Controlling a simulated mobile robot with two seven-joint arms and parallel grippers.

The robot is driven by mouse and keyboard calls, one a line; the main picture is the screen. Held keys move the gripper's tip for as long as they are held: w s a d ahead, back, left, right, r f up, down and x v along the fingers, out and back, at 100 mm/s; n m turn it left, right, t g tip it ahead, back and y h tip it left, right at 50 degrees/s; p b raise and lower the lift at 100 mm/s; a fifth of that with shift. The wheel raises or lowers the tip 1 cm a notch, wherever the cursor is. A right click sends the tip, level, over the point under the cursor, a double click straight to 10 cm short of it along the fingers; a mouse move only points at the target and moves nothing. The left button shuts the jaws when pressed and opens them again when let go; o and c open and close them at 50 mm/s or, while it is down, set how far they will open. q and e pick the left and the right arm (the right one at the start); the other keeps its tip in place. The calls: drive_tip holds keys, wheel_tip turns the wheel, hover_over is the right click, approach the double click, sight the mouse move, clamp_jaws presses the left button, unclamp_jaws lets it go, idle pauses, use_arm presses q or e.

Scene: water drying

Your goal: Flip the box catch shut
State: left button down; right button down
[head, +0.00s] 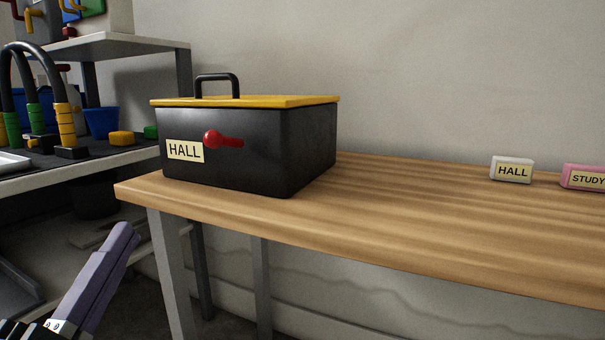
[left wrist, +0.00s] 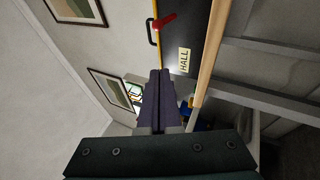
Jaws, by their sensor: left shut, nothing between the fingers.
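A black box (head: 235,165) with a yellow lid (head: 250,101) stands at the left end of the wooden table. The lid lies on the box and has a black handle (head: 217,77). A red catch (head: 222,140) is on the box's front; its lever points right, roughly level, below the lid's edge. A HALL label (head: 185,151) is left of it. My left gripper (head: 127,232) has purple fingers, shut and empty, below and left of the table corner, apart from the box. In the left wrist view its fingers (left wrist: 160,73) point toward the box, with the catch (left wrist: 165,20) beyond. My right gripper is out of view.
The wooden table (head: 430,220) is clear right of the box, up to a white HALL block (head: 512,169) and a pink STUDY block (head: 584,177). A shelf unit (head: 110,155) with hoses, a blue bin (head: 101,122) and small blocks stands at the left.

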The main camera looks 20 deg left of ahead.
use_arm(q)
drive_tip(key=shift+r, duration=0.1)
approach(226, 143)
drive_tip(key=shift+w+a+r, duration=1.45)
drive_tip(key=shift+w+a, duration=0.1)
drive_tip(key=shift+a, duration=0.35)
